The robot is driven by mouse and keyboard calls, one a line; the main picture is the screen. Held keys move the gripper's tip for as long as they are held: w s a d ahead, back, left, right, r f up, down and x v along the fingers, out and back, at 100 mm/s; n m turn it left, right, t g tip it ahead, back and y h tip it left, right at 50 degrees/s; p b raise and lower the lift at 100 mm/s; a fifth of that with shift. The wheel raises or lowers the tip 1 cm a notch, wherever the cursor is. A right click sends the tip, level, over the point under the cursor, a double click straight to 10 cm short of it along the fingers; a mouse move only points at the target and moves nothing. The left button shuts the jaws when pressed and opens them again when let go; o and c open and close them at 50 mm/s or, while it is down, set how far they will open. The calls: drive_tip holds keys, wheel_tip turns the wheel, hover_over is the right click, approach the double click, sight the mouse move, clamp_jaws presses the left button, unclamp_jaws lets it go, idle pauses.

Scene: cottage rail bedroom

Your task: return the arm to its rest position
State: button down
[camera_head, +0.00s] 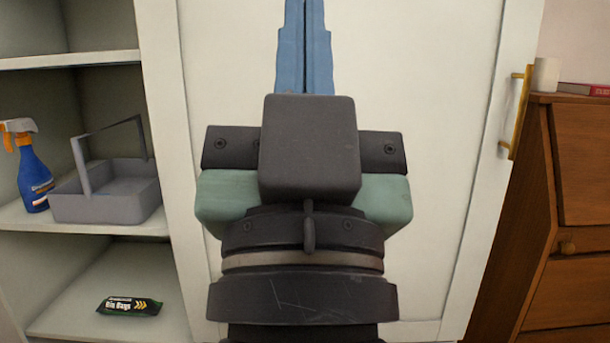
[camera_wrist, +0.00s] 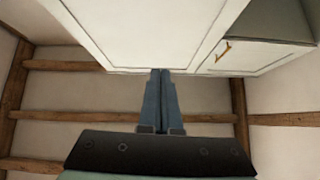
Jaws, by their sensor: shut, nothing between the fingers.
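My gripper (camera_head: 304,45) stands upright in the middle of the camera_head view, in front of a white cabinet door (camera_head: 425,150). Its two blue fingers lie together, with only a thin dark line between them, and hold nothing. In the camera_wrist view my gripper (camera_wrist: 160,100) shows its fingers side by side, shut, with their tips near the edge of a white panel (camera_wrist: 150,30). My dark wrist and gripper body hide the middle of the door. I cannot tell the gap between the fingers and the door.
Left, open shelves (camera_head: 75,60) hold a blue spray bottle (camera_head: 35,175), a grey caddy (camera_head: 110,192) and a bin bags pack (camera_head: 130,306). The door has a brass handle (camera_head: 520,110). Right, a wooden dresser (camera_head: 575,200) bears a white cup-like object (camera_head: 544,74) and a red book (camera_head: 583,89).

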wheel_tip(320, 180, up, 39)
drive_tip(key=s+p, duration=0.1)
drive_tip(key=p, duration=3.7)
drive_tip(key=shift+s+r+n+t, duration=0.2)
drive_tip(key=shift+s+n+t, duration=0.1)
drive_tip(key=shift+n, duration=0.1)
